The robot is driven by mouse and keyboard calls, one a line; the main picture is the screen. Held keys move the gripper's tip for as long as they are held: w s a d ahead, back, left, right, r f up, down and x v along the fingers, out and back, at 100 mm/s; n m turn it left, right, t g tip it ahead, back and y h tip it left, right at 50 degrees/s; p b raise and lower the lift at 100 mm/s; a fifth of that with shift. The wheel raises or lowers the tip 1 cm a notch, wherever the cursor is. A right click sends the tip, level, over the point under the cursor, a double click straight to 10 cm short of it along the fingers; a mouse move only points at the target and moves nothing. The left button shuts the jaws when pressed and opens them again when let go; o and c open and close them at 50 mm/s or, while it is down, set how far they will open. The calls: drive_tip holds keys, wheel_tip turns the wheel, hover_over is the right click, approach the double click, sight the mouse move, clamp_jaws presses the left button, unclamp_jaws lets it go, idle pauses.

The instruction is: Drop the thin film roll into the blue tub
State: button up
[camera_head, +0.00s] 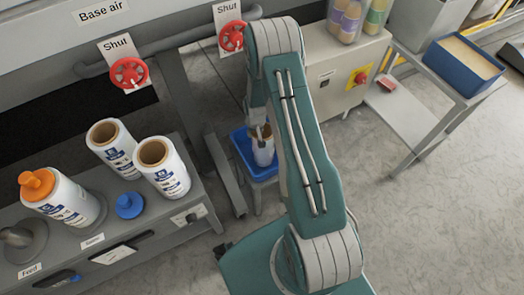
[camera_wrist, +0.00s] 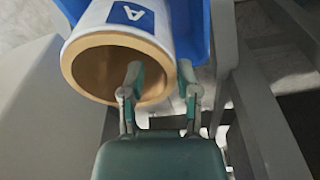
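A white film roll (camera_head: 263,155) with a brown core is at the end of my arm, over or inside the blue tub (camera_head: 241,144); I cannot tell whether it touches the bottom. In the wrist view the roll (camera_wrist: 110,18) shows its open core end and a blue "A" label, with the blue tub (camera_wrist: 196,35) behind it. In the head view my arm hides most of the gripper and part of the tub.
Two wider white rolls (camera_head: 112,150) (camera_head: 163,168) and one with an orange cap (camera_head: 58,195) stand on the grey bench at left, near a blue knob (camera_head: 129,205). Red valves (camera_head: 129,73) (camera_head: 231,36) are on the pipe. A side table holds a blue box (camera_head: 462,66).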

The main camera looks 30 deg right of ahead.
idle(0.3)
wheel_tip(320, 180, up, 12)
drive_tip(key=s, duration=0.1)
drive_tip(key=shift+s+a+f, duration=0.15)
drive_tip(key=shift+s, duration=0.2)
idle(0.4)
drive_tip(key=s+a+r+t, duration=0.1)
drive_tip(key=s+a+r, duration=0.15)
drive_tip(key=r, duration=0.55)
drive_tip(key=s+a+r+n, duration=0.1)
drive_tip(key=s+a+r, duration=0.15)
drive_tip(key=r, duration=0.55)
drive_tip(key=s+a+r+t, duration=0.1)
drive_tip(key=s+r, duration=0.2)
drive_tip(key=r, duration=0.5)
drive_tip(key=s+a+r+t, duration=0.1)
drive_tip(key=s+r, duration=0.3)
drive_tip(key=s, duration=0.4)
drive_tip(key=s+a+r+n, duration=0.1)
drive_tip(key=s+a+r, duration=0.2)
drive_tip(key=s, duration=0.6)
wheel_tip(320, 180, up, 2)
drive_tip(key=shift+r+t, duration=0.2)
drive_tip(key=shift+t, duration=0.2)
